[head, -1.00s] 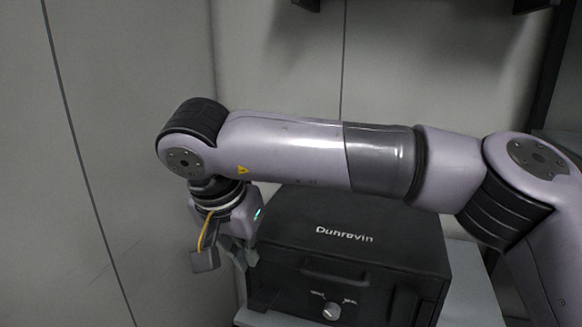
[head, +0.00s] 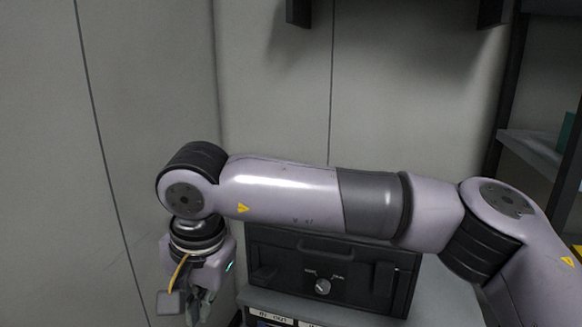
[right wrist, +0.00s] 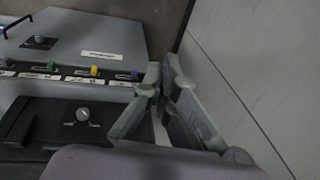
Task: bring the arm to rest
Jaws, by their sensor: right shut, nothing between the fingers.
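My right arm (head: 285,190) stretches across the head view from the right edge to a bent wrist at the left. My right gripper (head: 207,300) hangs below that wrist, left of a dark box and close to the pale wall. Its fingers are partly hidden by the wrist. In the right wrist view the right gripper (right wrist: 164,80) has its grey fingers closed together at the tips, with nothing held. My left gripper is in neither view.
The dark box (head: 345,282) with a knob (head: 322,286) stands on a grey surface (head: 445,300); my arm hides its top. The pale wall (head: 50,150) is at left. A shelf (head: 530,150) is at right. In the right wrist view, a panel (right wrist: 85,45) holds several coloured parts.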

